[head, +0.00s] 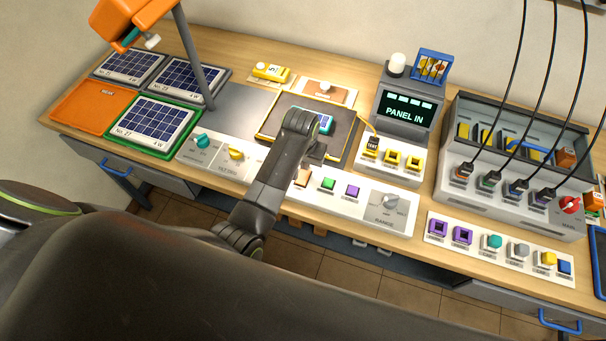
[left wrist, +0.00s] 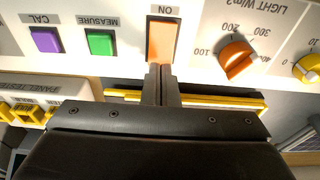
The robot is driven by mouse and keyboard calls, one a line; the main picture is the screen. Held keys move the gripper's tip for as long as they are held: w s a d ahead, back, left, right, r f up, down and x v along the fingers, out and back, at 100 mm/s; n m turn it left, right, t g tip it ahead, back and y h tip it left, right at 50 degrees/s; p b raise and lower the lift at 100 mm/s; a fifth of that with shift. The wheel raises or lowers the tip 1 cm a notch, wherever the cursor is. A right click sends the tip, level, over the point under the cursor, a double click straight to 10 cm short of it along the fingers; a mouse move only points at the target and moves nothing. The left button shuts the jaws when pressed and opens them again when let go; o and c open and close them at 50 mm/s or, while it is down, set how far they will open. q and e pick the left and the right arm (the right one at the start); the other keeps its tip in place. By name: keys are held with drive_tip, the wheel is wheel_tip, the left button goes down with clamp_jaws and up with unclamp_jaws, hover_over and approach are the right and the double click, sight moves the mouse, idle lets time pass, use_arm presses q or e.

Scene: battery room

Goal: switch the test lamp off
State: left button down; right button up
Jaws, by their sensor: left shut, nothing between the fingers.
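The test lamp shows as an orange head (head: 130,18) on a grey post at the upper left of the head view. A bright pool of light lies on the bench. In the left wrist view an orange rocker switch (left wrist: 162,40) marked ON looks bright. In the head view part of it (head: 302,178) shows beside my arm. My left gripper (left wrist: 161,70) is shut and empty, its fingertips at the switch's near edge. I cannot tell whether they touch it. In the head view my left arm hides most of the fingers. My right gripper is not in view.
Next to the switch are a green MEASURE button (left wrist: 100,42), a purple CAL button (left wrist: 46,39) and an orange LIGHT knob (left wrist: 237,60). A yellow knob (left wrist: 308,68) sits farther right. The panel tester (head: 392,160) and PANEL IN display (head: 407,110) stand close by.

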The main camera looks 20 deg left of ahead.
sight(305, 172)
use_arm(q)
drive_tip(key=shift+f+b, duration=0.45)
drive_tip(key=shift+f, duration=0.45)
idle(0.5)
wheel_tip(305, 172, up, 3)
drive_tip(key=shift+f+p, duration=0.15)
drive_tip(key=shift+p, duration=1.1)
drive_tip(key=shift+r, duration=2.2)
